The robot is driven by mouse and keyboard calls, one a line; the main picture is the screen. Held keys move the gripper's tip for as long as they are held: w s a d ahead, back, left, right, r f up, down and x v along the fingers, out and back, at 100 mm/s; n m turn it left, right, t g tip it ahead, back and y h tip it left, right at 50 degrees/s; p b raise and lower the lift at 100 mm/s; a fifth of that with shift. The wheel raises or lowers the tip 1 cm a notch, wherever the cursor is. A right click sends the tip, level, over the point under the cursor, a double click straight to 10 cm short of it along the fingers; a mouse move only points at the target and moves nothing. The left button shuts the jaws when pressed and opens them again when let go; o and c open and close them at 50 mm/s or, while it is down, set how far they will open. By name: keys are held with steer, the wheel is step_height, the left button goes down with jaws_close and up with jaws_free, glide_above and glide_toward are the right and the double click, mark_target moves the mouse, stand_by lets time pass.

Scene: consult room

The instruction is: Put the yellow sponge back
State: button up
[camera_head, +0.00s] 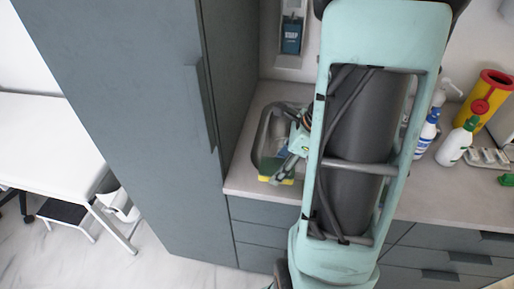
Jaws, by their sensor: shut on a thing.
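My gripper (291,164) is over the near left part of the sink (262,135) in the counter. It is shut on the yellow sponge (282,181), which shows as a small yellow and green piece just below the fingers. The sponge is at the sink's near edge; I cannot tell whether it touches the sink or the counter. My arm hides the right part of the sink and much of the counter behind it.
A tall grey cabinet (140,110) stands close on the left. Spray bottles (428,131), a white bottle (456,143) and a yellow-and-red container (489,100) stand on the counter (440,192) at right. A soap dispenser (291,36) hangs on the wall behind.

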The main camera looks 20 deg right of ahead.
mark_target(272, 174)
steer(key=shift+w+a+f, duration=0.3)
steer(key=shift+w+f, duration=0.4)
steer(key=shift+f, duration=0.25)
steer(key=f, duration=0.2)
steer(key=f+b, duration=0.1)
steer(key=shift+w+a+f, duration=0.1)
steer(key=shift+w+f, duration=0.1)
steer(key=shift+w, duration=0.05)
steer(key=shift+f, duration=0.1)
steer(key=shift+f+b, duration=0.45)
steer(key=shift+f, duration=0.1)
steer(key=o, duration=1)
steer(key=shift+r, duration=0.1)
steer(key=shift+r, duration=0.1)
